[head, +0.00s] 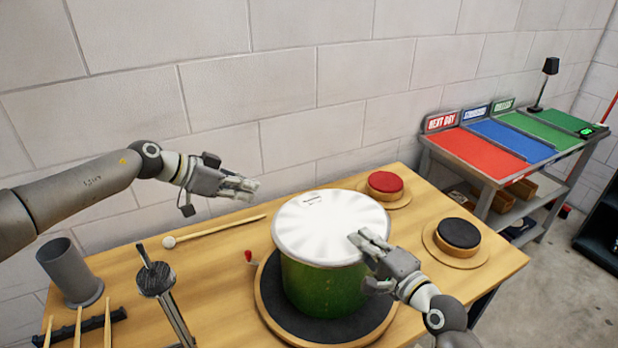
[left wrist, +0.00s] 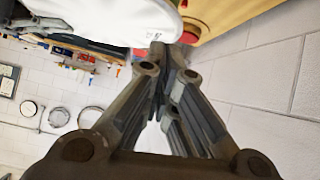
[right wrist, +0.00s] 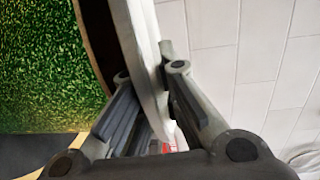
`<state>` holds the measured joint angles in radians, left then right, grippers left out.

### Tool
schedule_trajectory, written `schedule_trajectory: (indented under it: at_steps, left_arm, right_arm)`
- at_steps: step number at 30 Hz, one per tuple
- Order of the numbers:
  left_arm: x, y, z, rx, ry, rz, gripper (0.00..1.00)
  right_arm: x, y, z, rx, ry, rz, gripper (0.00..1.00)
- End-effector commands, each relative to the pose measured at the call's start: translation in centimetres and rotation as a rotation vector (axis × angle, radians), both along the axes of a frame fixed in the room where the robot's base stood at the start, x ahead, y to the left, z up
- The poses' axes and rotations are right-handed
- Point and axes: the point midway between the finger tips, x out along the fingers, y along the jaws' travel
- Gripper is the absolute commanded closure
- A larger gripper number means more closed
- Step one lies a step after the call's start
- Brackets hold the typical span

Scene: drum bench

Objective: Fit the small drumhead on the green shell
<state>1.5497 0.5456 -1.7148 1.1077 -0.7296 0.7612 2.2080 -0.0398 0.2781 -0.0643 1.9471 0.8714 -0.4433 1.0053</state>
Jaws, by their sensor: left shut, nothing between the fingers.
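The white drumhead (head: 325,225) lies over the top of the green shell (head: 318,290), which stands upright on a round dark pad (head: 275,310). In the right wrist view the drumhead (right wrist: 142,70) shows edge-on, with a dark gap between it and the green shell (right wrist: 45,70); I cannot tell if it is seated. My right gripper (head: 360,242) has its fingers on either side of the drumhead's rim and grips it. My left gripper (head: 250,187) is shut and empty, above and left of the drumhead, apart from it. The drumhead's edge also shows in the left wrist view (left wrist: 120,12).
A mallet (head: 215,230), a grey cup (head: 70,270) and a metal stand (head: 158,280) are on the left. A red round pad (head: 385,182) and a black one (head: 458,233) are on the right. A coloured side table (head: 490,155) stands beyond; a wall is behind.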

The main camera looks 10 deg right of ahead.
Motion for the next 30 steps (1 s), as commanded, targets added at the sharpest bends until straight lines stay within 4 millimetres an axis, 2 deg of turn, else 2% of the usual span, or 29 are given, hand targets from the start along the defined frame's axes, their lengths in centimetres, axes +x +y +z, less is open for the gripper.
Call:
schedule_trajectory:
  at_steps: [1,6,10,13,17,21,27,30]
  left_arm:
    - [-0.1,-2.1,-0.5,0.051,0.007,-0.023,1.00]
    - [-0.3,-6.4,-3.1,0.226,0.046,-0.028,1.00]
    - [-0.2,-8.8,-4.6,0.365,0.046,-0.004,1.00]
    - [0.3,-10.2,-5.0,0.472,0.020,0.028,1.00]
    - [1.2,-11.8,-4.5,0.601,-0.044,0.081,1.00]
    - [2.3,-13.2,-3.1,0.705,-0.133,0.140,1.00]
    - [3.3,-14.6,-1.1,0.778,-0.229,0.199,1.00]
    - [3.4,-14.9,-0.9,0.791,-0.249,0.210,1.00]
  right_arm:
    - [0.0,0.0,0.1,0.001,-0.002,0.000,1.00]
    - [0.0,0.0,0.1,0.001,-0.002,0.000,1.00]
    - [0.0,0.0,0.1,0.001,-0.002,0.000,1.00]
    - [0.0,0.0,0.1,0.001,-0.002,0.000,1.00]
    - [0.0,0.0,0.1,0.001,-0.002,0.000,1.00]
    - [0.0,0.0,0.1,0.001,-0.002,0.000,1.00]
    - [0.0,0.0,0.1,0.001,-0.002,0.000,1.00]
    - [0.0,0.0,0.1,0.001,-0.002,0.000,1.00]
